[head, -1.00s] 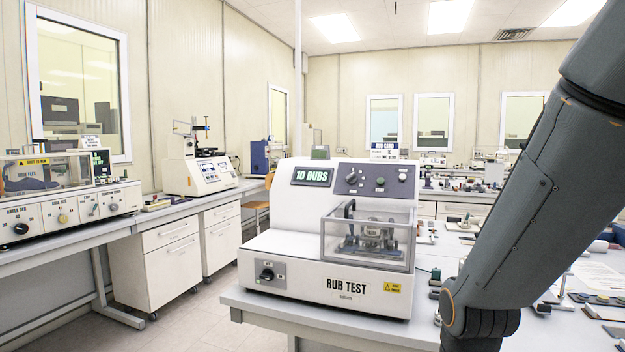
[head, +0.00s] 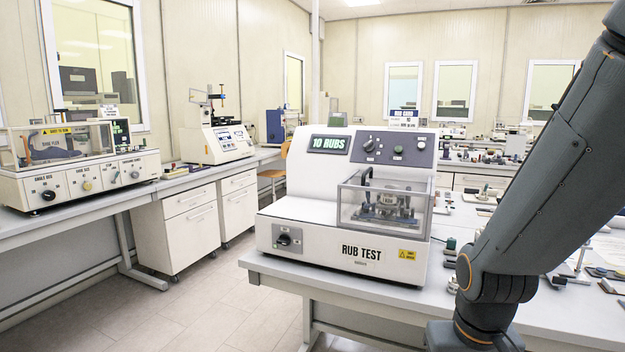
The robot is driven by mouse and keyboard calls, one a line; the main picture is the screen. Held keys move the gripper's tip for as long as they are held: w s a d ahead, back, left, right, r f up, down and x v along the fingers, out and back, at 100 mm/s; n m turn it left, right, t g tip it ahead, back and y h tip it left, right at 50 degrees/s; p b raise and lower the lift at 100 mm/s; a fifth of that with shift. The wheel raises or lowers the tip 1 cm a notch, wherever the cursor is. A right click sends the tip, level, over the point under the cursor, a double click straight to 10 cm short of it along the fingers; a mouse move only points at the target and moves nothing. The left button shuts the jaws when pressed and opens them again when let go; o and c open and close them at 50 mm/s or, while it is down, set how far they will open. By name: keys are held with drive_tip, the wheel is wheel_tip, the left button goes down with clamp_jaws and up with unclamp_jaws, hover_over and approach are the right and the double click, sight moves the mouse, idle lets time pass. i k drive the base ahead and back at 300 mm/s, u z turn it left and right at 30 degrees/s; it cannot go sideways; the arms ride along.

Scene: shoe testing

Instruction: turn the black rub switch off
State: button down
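The white rub test machine (head: 300,215) stands on the table in the middle of the head view. A black rotary switch (head: 284,239) sits on a grey plate at the lower left of its front. Its pointer setting is too small to read. The display (head: 329,144) reads "10 RUBS". My arm comes down along the right side of the view, to the right of the machine. My gripper is out of the picture.
A clear guard box (head: 385,208) juts from the machine's right front. The table edge (head: 330,284) runs just below the machine. Small samples lie on the table to the right. Another machine with knobs (head: 85,180) stands on the left bench. The floor between is free.

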sight(284, 240)
drive_tip(key=u, duration=0.2)
drive_tip(key=k, duration=0.45)
drive_tip(key=u, duration=1.15)
drive_tip(key=i, duration=0.65)
drive_tip(key=z, duration=0.7)
drive_tip(key=i, duration=0.6)
drive_tip(key=z, duration=0.55)
